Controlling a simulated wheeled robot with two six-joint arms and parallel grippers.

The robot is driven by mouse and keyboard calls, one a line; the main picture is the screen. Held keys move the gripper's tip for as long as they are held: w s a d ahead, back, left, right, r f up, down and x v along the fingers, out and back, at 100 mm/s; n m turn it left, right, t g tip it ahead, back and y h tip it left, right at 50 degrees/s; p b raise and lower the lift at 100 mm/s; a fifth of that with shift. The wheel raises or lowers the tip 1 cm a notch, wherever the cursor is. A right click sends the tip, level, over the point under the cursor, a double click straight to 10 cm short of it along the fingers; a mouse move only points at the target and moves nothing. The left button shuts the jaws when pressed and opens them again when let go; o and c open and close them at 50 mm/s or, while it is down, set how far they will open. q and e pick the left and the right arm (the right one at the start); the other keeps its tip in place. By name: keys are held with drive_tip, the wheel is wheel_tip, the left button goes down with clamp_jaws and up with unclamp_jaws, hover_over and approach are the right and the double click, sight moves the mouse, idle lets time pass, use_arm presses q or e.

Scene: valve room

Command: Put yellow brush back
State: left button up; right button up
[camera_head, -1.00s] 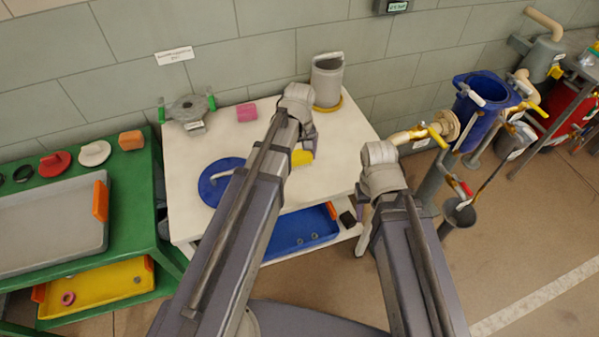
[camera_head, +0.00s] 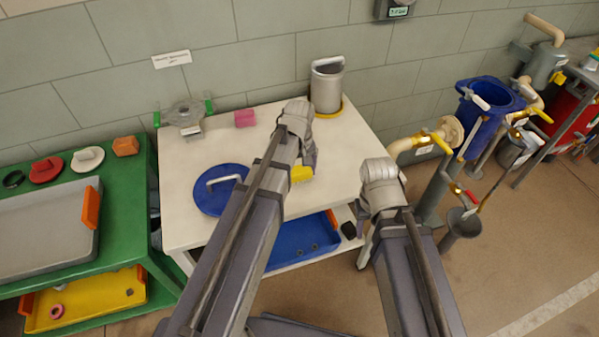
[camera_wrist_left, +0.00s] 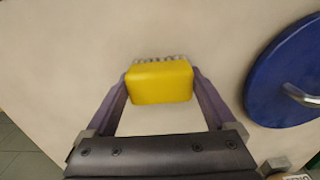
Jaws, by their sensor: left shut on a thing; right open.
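The yellow brush (camera_wrist_left: 160,82) is a yellow block with grey bristles along its far edge in the left wrist view. My left gripper (camera_wrist_left: 160,84) is shut on it, one finger on each side. In the head view the yellow brush (camera_head: 301,174) shows partly past my left gripper (camera_head: 308,165), over the white table (camera_head: 345,165); I cannot tell whether it touches the top. My right gripper (camera_head: 368,222) is open and empty beside the table's right edge, its fingers mostly hidden by the wrist.
A blue lid (camera_head: 207,198) with a handle lies left of my left arm. A pink block (camera_head: 245,118), a grey valve part (camera_head: 187,115) and a grey canister (camera_head: 326,88) stand at the back. A green bench (camera_head: 125,190) is left; pipes with yellow valve handles (camera_head: 441,142) are right.

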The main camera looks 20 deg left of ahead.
sight(299, 169)
use_arm(q)
drive_tip(key=o, duration=0.9)
wheel_tip(299, 169, up, 12)
drive_tip(key=p, duration=1.2)
drive_tip(key=s+d+m, duration=0.3)
drive_tip(key=s, duration=0.1)
drive_tip(key=s+d+m, duration=0.4)
drive_tip(key=s, duration=0.1)
drive_tip(key=s+d+m+y, duration=0.1)
drive_tip(key=s+d+m, duration=0.2)
drive_tip(key=s, duration=0.2)
drive_tip(key=shift+s+d+r+m, duration=0.1)
drive_tip(key=shift+s+d+m, duration=0.1)
drive_tip(key=shift+d+m, duration=0.1)
